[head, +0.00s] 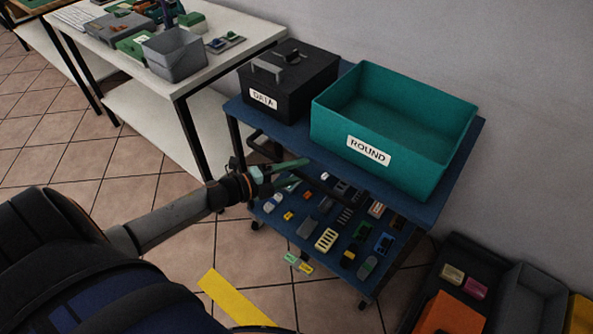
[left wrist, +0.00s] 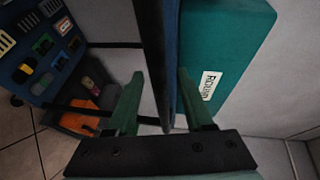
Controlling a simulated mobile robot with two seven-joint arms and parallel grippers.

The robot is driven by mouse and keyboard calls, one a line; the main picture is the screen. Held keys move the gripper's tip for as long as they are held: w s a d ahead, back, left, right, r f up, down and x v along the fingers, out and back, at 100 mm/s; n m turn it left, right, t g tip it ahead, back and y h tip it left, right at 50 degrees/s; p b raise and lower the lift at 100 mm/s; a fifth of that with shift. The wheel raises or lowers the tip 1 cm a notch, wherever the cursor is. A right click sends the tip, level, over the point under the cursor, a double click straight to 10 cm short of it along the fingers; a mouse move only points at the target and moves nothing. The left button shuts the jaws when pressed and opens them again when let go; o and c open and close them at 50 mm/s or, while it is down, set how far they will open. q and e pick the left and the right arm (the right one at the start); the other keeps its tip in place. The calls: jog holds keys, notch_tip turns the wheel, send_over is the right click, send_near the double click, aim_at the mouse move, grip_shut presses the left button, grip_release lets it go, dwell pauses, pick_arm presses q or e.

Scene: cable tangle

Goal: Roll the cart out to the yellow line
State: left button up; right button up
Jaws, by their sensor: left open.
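The cart has a blue top shelf (head: 410,212) and a lower blue shelf (head: 325,238) full of small parts, on dark posts and casters. A dark bar (head: 262,146) runs along its near left side. My left gripper (head: 290,174) is at that side, just below the top shelf, with its green fingers open. In the left wrist view, a dark bar (left wrist: 152,55) passes between the open fingers (left wrist: 158,105); I cannot tell whether either finger touches it. The yellow line (head: 236,300) lies on the tiles at the bottom, partly hidden by my arm. My right gripper is out of view.
A black DATA box (head: 305,80) and a teal ROUND bin (head: 440,110) ride on the top shelf. A white table (head: 225,55) stands close at left. Bins with an orange one (head: 450,315) sit at lower right by the wall. Open tiles lie front left.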

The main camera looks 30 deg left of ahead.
pick_arm(q)
grip_shut()
dwell(0.5)
dwell(1.0)
